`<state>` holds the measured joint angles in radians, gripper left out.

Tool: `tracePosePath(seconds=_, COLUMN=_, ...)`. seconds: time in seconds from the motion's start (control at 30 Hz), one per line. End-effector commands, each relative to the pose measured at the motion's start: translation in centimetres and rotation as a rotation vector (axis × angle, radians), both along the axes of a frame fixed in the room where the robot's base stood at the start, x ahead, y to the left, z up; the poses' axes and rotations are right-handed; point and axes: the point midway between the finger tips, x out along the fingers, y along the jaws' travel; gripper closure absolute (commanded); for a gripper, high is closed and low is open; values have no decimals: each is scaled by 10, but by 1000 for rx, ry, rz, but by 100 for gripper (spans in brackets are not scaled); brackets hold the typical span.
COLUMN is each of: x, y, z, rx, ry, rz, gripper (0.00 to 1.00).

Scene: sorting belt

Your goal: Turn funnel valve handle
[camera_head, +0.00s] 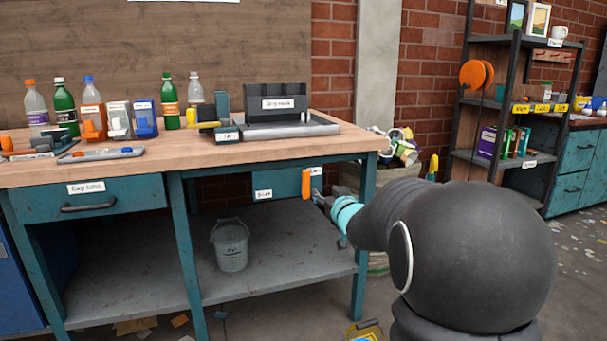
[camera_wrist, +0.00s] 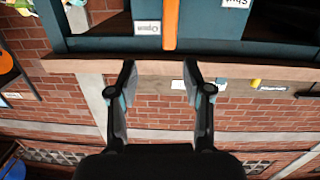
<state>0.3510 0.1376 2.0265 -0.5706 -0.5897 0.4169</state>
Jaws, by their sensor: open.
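The orange valve handle (camera_head: 306,184) hangs upright at the front of a teal housing (camera_head: 276,183) under the workbench top. In the wrist view, which looks upside down, the orange handle (camera_wrist: 170,25) shows near the top middle. A label reading "Open" (camera_wrist: 147,28) is beside it. My gripper (camera_head: 321,201) is just right of the handle in the head view, its tips partly hidden by my arm. In the wrist view my gripper (camera_wrist: 159,75) has its two fingers apart, with nothing between them. The handle appears beyond the fingertips, apart from them.
The wooden workbench top (camera_head: 200,160) overhangs the handle, carrying bottles, bins and a dark hopper (camera_head: 276,97). A metal bucket (camera_head: 231,245) stands on the lower shelf (camera_head: 285,262). A bench leg (camera_head: 363,235) is close to my arm. A litter-filled basket (camera_head: 385,170) stands right of the bench.

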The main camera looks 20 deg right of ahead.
Motion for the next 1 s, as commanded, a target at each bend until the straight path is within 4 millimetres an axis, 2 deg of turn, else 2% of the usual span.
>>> tracePosePath(seconds=0.13, x=1, y=10, z=15, rx=31, ry=-72, rz=42, gripper=50)
tracePosePath(seconds=0.27, x=7, y=11, z=17, rx=48, ry=-80, rz=45, gripper=50)
tracePosePath(seconds=0.37, x=19, y=11, z=17, rx=48, ry=-80, rz=46, gripper=50)
tracePosePath(seconds=0.8, x=98, y=10, z=17, rx=47, ry=-78, rz=44, gripper=50)
tracePosePath(seconds=1.0, x=125, y=11, z=17, rx=47, ry=-78, rz=43, gripper=50)
